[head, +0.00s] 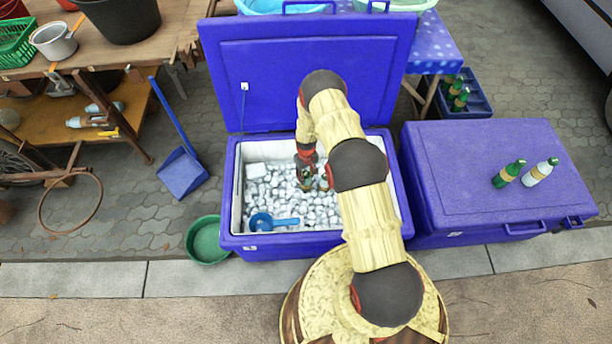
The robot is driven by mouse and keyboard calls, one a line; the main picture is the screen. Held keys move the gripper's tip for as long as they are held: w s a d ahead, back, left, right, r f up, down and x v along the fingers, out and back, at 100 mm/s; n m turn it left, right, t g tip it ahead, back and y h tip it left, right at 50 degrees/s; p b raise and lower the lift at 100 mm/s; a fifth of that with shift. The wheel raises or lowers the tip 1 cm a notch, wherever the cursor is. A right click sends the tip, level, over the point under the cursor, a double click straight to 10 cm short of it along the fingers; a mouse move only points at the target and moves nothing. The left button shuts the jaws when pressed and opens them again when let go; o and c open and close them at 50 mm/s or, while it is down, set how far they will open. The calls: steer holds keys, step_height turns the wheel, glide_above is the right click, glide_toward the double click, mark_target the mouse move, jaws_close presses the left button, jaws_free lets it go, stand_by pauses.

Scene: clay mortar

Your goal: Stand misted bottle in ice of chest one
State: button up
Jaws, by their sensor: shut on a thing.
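The open blue chest (395,190) stands in the middle with its lid raised at the back. It is filled with white ice (285,196). My gripper (310,181) is down inside this chest, close to the ice. It is shut on a small bottle with some green showing, mostly hidden by the fingers. I cannot tell whether this bottle is misted, upright or touching the ice.
A blue scoop (268,222) lies on the ice at the front left. A green basin (204,240) and a blue dustpan (182,172) are left of the chest. A blue crate (478,101) holds green bottles behind. A wooden table (110,50) stands at left.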

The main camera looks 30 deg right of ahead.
steer(key=shift+f+b, duration=0.4)
steer(key=shift+f, duration=0.1)
steer(key=o, duration=1.2)
steer(key=shift+o, duration=0.5)
steer(key=o, duration=0.4)
steer(key=shift+c, duration=0.2)
steer(key=shift+o, duration=0.3)
steer(key=shift+r, duration=0.1)
step_height(320, 180, up, 27)
steer(key=p, duration=1.4)
